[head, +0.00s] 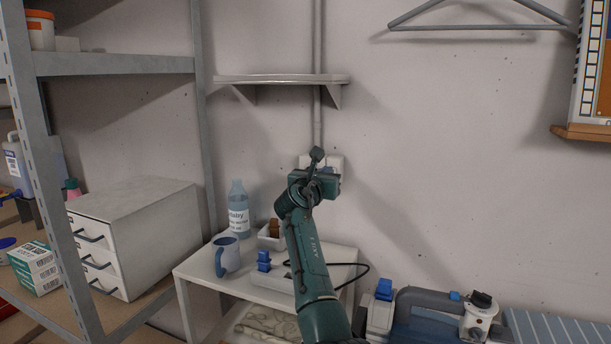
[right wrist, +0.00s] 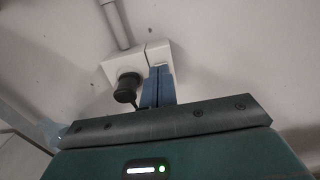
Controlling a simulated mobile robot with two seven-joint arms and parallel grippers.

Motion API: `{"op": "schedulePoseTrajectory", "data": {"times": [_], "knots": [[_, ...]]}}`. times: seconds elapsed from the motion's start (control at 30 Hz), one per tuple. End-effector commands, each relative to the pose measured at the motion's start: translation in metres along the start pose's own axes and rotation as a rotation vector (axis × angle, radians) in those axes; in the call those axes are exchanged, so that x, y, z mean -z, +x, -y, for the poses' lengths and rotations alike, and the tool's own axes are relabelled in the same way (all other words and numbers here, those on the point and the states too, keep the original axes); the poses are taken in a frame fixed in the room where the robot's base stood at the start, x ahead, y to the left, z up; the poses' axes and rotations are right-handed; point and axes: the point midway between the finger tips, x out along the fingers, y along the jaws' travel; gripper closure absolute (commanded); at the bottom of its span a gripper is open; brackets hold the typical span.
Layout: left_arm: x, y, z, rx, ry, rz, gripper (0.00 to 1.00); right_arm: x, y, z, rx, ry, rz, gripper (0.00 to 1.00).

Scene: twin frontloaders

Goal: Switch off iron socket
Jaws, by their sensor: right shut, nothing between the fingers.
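A white wall socket box (head: 337,161) sits at the lower end of a vertical grey conduit. My right arm hides much of it in the head view. In the right wrist view the white socket box (right wrist: 116,68) has a black plug (right wrist: 127,88) in its left part. My right gripper (right wrist: 158,72) is shut and empty, its blue fingers together in front of the box's right part (right wrist: 158,53). I cannot tell whether they touch it, and any switch there is hidden. In the head view my right gripper (head: 327,171) is at the socket. My left gripper is not in view.
A small white table (head: 205,274) below holds a mug (head: 226,257), a bottle (head: 238,210) and a blue item (head: 263,261). A wall shelf (head: 282,79) is above the socket. A metal rack (head: 200,110) stands left; a blue-grey appliance (head: 425,322) is lower right.

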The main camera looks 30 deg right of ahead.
Motion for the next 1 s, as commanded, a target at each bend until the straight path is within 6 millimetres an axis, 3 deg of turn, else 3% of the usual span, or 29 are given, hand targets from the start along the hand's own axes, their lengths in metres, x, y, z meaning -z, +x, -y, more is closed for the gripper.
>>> {"op": "schedulePoseTrajectory", "data": {"times": [0.03, 0.3, 0.5, 1.0], "knots": [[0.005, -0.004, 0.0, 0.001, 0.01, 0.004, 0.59, -0.005, 0.001, 0.001, 0.0, 0.0, 0.002, 1.0], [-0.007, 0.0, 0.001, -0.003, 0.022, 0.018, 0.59, -0.01, -0.06, -0.001, -0.003, 0.004, 0.003, 1.0], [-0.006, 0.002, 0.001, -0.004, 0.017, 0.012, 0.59, -0.015, -0.089, -0.001, -0.002, 0.002, 0.003, 1.0], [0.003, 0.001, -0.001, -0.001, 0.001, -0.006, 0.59, -0.018, -0.099, -0.001, -0.001, 0.001, 0.003, 1.0]]}}
